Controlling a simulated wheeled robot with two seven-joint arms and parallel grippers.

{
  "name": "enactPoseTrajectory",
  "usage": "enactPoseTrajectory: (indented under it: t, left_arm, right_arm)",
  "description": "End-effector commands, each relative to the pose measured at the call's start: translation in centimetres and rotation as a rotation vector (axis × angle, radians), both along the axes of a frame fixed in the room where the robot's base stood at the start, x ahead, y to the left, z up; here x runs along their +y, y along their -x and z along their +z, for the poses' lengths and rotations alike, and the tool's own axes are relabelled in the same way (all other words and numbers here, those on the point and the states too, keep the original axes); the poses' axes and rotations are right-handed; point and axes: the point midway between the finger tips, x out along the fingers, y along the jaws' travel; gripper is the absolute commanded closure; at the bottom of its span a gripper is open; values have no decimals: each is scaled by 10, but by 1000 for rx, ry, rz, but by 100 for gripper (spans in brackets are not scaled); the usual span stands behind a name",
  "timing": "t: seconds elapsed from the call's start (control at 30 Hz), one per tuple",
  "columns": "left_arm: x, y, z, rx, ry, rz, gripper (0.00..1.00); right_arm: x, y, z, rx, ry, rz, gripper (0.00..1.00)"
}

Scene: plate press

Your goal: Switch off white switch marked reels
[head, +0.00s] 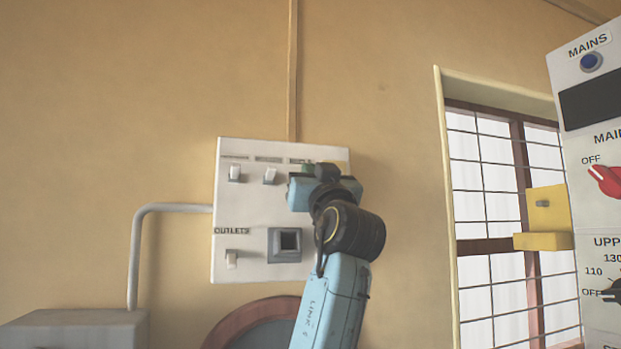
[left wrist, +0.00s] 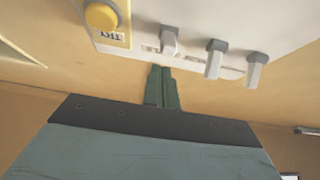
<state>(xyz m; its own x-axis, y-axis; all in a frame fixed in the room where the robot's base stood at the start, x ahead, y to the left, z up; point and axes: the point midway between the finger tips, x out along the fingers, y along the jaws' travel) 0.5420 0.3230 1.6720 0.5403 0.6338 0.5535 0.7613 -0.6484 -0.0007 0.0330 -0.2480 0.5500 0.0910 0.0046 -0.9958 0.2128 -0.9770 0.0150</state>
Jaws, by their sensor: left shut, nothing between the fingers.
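A white switch panel (head: 250,205) hangs on the wall. Its top row has a left white switch (head: 235,173) and a middle white switch (head: 270,176); my left gripper (head: 300,190) covers the row's right end. The small labels above are too blurred to read surely, so I cannot confirm which says reels. In the left wrist view three white switches show: one nearest the yellow button (left wrist: 169,42), a middle one (left wrist: 214,59) and a far one (left wrist: 257,70). My left gripper's shut green fingertips (left wrist: 161,70) are just below the nearest switch, empty. Contact is unclear.
A yellow button (left wrist: 101,17) marked TRY sits beside the switches. Lower on the panel are an OUTLETS switch (head: 231,259) and a square socket (head: 285,244). A control cabinet (head: 590,130) stands right, beside a barred window (head: 490,190). A grey pipe (head: 137,250) runs left.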

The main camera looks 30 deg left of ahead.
Motion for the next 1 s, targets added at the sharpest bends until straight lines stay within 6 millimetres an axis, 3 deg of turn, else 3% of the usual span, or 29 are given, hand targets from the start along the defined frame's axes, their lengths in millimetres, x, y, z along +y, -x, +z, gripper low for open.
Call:
enactPoseTrajectory:
  t: [0.17, 0.2, 0.23, 0.5, 0.7, 1.0]
  left_arm:
    - [-9, 8, 36, -4, 0, 1, 100]
    - [-16, 13, 15, -2, -1, -1, 100]
    - [-21, 16, 8, -3, 0, -2, 100]
    - [-50, 42, -32, -2, 0, 0, 100]
    - [-60, 52, -43, -1, 0, 3, 100]
    - [-62, 53, -43, -1, -2, 4, 100]
  right_arm:
    - [-1, 0, 24, 0, 1, 0, 64]
    - [-1, 1, 10, 1, 1, 0, 64]
    - [-1, 1, 5, 1, 1, 0, 64]
    - [-2, 1, -16, 1, 2, 0, 64]
    - [-2, 0, -21, 0, 2, 0, 64]
    - [-2, 0, -21, 0, 2, 0, 64]
